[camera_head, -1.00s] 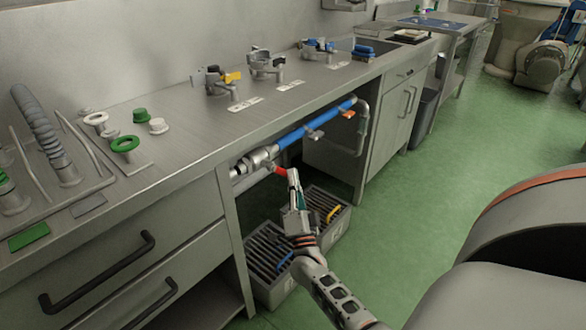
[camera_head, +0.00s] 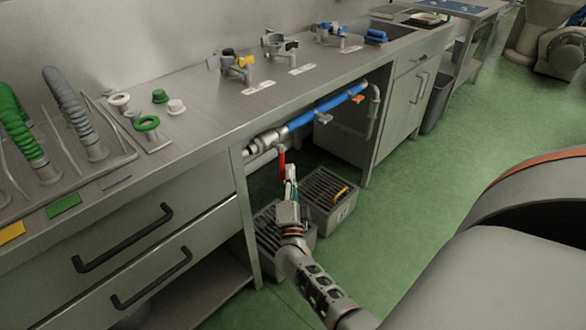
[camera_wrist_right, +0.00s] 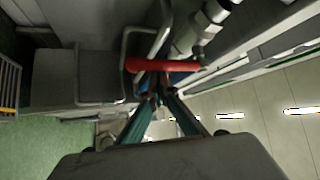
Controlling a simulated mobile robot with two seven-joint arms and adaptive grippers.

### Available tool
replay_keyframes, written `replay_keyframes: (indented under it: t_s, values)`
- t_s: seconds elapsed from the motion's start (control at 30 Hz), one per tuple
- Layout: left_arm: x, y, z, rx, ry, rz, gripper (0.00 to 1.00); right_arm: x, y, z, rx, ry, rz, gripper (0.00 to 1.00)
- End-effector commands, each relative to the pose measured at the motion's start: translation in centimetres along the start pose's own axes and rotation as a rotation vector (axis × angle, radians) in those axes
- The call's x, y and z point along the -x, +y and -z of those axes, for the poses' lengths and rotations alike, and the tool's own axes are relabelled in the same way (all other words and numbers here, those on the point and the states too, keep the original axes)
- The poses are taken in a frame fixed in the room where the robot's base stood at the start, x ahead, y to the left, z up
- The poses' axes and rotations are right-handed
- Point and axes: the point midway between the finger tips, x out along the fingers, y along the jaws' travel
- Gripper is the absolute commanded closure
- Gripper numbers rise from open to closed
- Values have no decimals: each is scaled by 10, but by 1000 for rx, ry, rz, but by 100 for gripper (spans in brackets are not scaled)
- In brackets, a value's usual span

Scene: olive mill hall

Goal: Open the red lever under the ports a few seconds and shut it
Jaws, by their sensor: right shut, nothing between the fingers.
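The red lever (camera_head: 281,163) hangs down about vertically below the metal valve at the left end of the blue pipe (camera_head: 327,105), under the counter. In the right wrist view the red lever (camera_wrist_right: 160,66) lies across the picture, just beyond my fingertips. My right gripper (camera_head: 290,178) is shut and empty, close by the lever's lower end. Its fingertips (camera_wrist_right: 158,94) also show in the right wrist view. I cannot tell whether they touch the lever. The ports with clamps (camera_head: 236,66) stand on the counter above. My left gripper is not in view.
Two grey slatted crates stand on the floor below the pipe, one at the right (camera_head: 345,208) and one behind my right arm (camera_head: 268,222). An orange handle (camera_head: 358,99) sits farther along the pipe. Drawers (camera_head: 150,240) are left of the opening; green floor (camera_head: 430,190) is clear at right.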

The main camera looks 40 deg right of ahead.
Motion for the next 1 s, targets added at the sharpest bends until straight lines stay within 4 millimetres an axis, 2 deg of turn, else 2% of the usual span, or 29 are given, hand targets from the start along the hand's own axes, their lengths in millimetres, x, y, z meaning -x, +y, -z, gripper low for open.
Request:
replay_keyframes:
  t_s: [0.73, 1.0]
  values:
    - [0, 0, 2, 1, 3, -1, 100, 4, -5, -7, 1, -9, 3, 100]
    - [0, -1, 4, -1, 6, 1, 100, -1, -1, 1, 0, -7, 4, 100]
